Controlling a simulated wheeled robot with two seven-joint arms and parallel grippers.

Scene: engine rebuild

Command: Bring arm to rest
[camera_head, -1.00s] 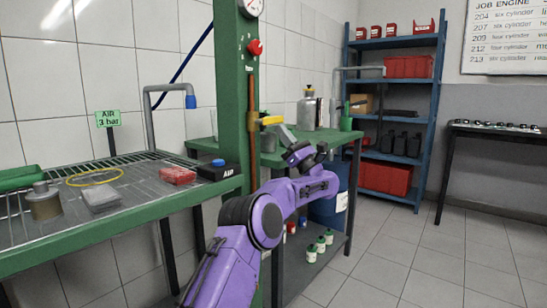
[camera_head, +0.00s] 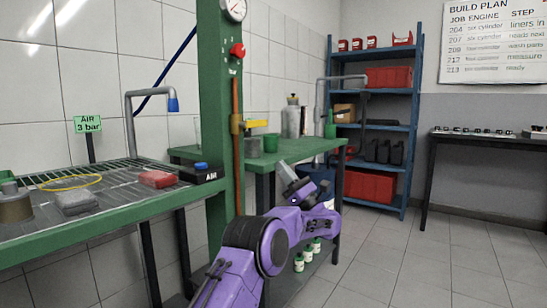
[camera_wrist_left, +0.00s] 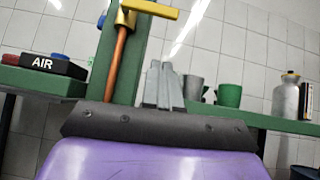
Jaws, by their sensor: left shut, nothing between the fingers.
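My left arm is purple and reaches in from the bottom of the head view. Its grey left gripper (camera_head: 287,172) is shut and empty. It stands in the air in front of the green bench, just below the level of its top, with its fingers tilted up and to the left. My right arm and gripper are not in view.
A green post (camera_head: 218,130) with a copper pipe and yellow valve handle (camera_head: 255,124) stands left of the gripper. The green bench (camera_head: 300,150) holds cups and a steel bottle (camera_head: 292,118). Green-capped bottles (camera_head: 308,250) stand on its lower shelf. Open floor (camera_head: 400,265) lies to the right.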

